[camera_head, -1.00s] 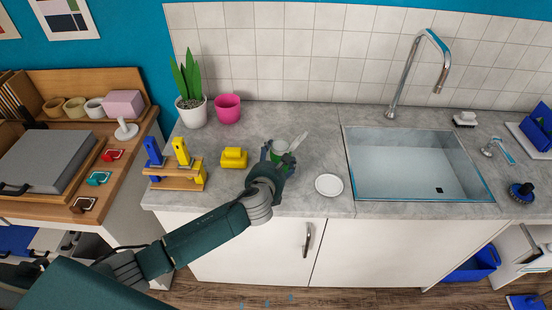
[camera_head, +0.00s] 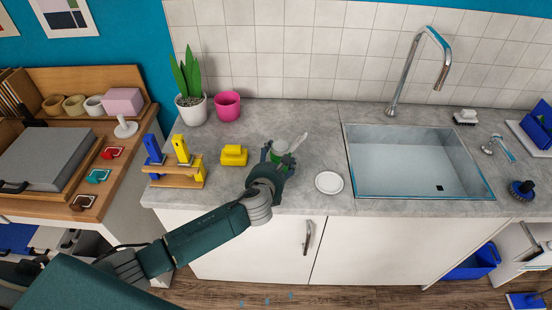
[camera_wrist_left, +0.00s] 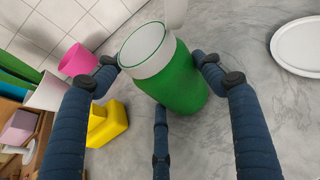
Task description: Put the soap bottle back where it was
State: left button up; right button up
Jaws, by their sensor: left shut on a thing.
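The green soap bottle (camera_head: 280,147) has a white collar and a pale spout pointing up and right. It is over the grey counter, between the yellow block and the white round dish. My left gripper (camera_head: 277,158) is around it. In the left wrist view the soap bottle (camera_wrist_left: 178,85) sits between the fingers of my left gripper (camera_wrist_left: 161,75), which are shut on it. The fingers partly hide it in the head view. I cannot tell whether its base touches the counter. My right gripper is not in view.
A white round dish (camera_head: 329,182) lies right of the bottle, before the sink (camera_head: 415,165). A yellow block (camera_head: 234,155), a wooden rack (camera_head: 178,180), a pink pot (camera_head: 227,106) and a potted plant (camera_head: 193,110) stand to the left. Counter behind the bottle is clear.

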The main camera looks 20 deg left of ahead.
pick_arm(q)
jog(key=o, duration=2)
jog(key=shift+o, duration=1.4)
jog(key=shift+f, duration=0.1)
jog(key=shift+s+d+p, duration=0.2)
jog(key=shift+s+p, duration=0.55)
jog(key=shift+s, duration=0.8)
jog(key=shift+s+d+p, duration=0.2)
jog(key=shift+s+p, duration=0.35)
jog(key=shift+s, duration=0.95)
jog(key=shift+s+d+p, duration=0.15)
jog(key=shift+s+p, duration=0.4)
jog(key=shift+s, duration=0.95)
